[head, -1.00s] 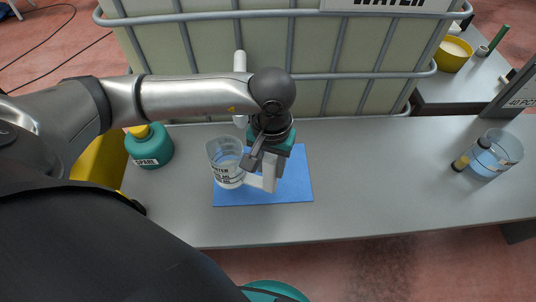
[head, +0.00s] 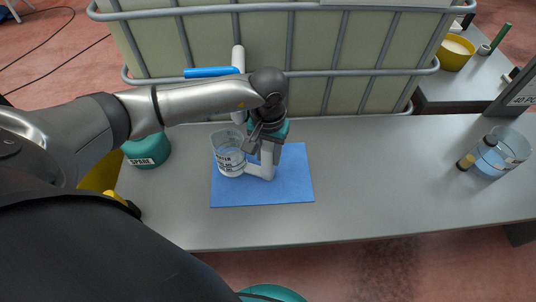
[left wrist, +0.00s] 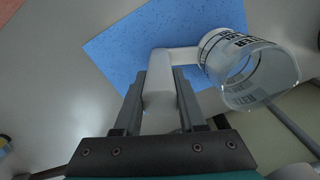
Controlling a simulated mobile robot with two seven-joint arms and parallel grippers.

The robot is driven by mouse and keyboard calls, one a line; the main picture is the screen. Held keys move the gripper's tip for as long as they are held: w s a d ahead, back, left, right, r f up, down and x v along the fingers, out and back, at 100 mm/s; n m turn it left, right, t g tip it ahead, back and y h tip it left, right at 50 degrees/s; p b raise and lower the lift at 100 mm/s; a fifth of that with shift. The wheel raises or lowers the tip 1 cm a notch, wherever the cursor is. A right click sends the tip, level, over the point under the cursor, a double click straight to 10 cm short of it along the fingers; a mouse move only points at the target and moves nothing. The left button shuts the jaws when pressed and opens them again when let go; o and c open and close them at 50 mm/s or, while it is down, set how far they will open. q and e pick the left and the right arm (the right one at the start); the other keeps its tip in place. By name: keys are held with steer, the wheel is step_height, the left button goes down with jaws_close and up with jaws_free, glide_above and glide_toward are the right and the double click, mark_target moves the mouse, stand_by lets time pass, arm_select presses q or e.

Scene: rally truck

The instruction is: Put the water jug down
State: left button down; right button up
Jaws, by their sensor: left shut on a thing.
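The water jug (head: 229,150) is a clear beaker with black print and a white angular handle. It stands upright over the left part of the blue mat (head: 292,188). My left gripper (head: 262,148) is shut on the jug's handle, to the right of the jug body. The left wrist view shows the white handle between the two fingers (left wrist: 160,88), the jug body (left wrist: 262,78) to the right and the mat (left wrist: 125,42) beyond. I cannot tell for sure whether the jug's base touches the mat. My right gripper is not in view.
A large caged water tank (head: 300,50) with a white pipe and blue lever (head: 208,72) stands behind the bench (head: 390,180). A teal container marked SPARE (head: 147,148) is at left. The bench between is clear.

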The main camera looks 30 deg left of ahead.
mark_target(268, 146)
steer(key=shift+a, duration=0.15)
arm_select(q)
steer(key=shift+f, duration=0.1)
steer(key=shift+c, duration=2.4)
jaws_free()
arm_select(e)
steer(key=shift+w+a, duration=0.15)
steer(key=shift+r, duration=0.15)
arm_select(q)
step_height(268, 146, up, 5)
steer(key=shift+f+p, duration=0.1)
steer(key=shift+p, duration=0.6)
step_height(268, 146, up, 8)
steer(key=shift+f+p, duration=0.25)
steer(key=shift+p, duration=0.55)
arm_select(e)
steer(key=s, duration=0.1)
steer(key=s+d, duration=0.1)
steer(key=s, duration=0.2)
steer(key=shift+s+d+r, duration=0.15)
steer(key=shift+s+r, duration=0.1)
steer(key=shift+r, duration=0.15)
arm_select(q)
steer(key=shift+s+f, duration=0.1)
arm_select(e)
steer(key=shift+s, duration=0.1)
